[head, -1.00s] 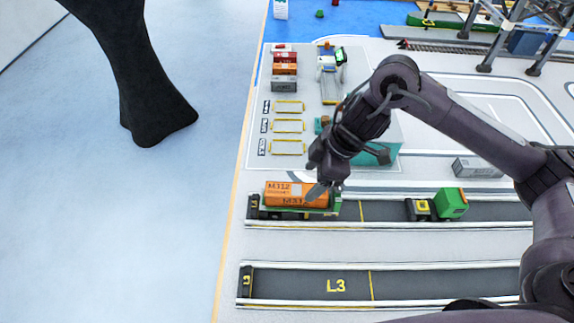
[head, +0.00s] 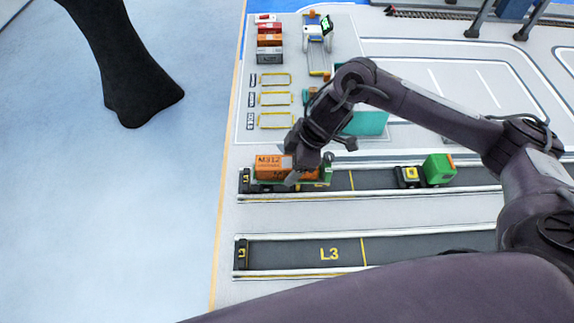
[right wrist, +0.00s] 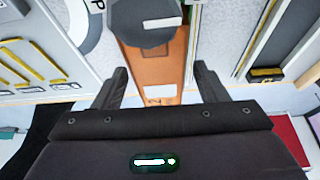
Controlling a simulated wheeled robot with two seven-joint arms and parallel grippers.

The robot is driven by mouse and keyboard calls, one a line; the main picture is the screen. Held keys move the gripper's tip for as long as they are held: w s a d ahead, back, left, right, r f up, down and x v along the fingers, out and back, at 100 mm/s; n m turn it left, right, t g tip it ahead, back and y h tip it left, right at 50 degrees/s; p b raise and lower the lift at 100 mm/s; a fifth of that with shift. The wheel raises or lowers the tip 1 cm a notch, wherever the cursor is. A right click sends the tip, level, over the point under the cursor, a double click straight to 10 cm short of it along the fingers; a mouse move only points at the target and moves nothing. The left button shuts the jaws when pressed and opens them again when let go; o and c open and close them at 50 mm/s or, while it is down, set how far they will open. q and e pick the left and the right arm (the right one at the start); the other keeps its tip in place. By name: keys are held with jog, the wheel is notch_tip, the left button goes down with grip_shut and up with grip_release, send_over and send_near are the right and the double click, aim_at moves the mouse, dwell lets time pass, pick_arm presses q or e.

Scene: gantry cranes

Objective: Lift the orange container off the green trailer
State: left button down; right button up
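The orange container (head: 269,162), marked M312, lies on the green trailer (head: 326,170) in the upper dark lane. My right gripper (head: 292,178) is at the container's right part in the head view and hides some of it. In the right wrist view the right gripper (right wrist: 160,87) is open. Its fingers stand to either side of the orange container (right wrist: 150,70), with a visible gap on both sides. A round dark part covers the container's far portion there. My left gripper is not in view.
A green truck cab (head: 438,169) stands to the right in the same lane. A lower lane (head: 300,252) marked L3 is clear. Several small containers (head: 269,40) stand behind, above yellow-framed slots (head: 275,98). A teal block (head: 366,124) is behind my right forearm.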

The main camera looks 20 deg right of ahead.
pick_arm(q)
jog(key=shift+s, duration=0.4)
pick_arm(e)
jog(key=c, duration=1.1)
jog(key=shift+r, duration=0.1)
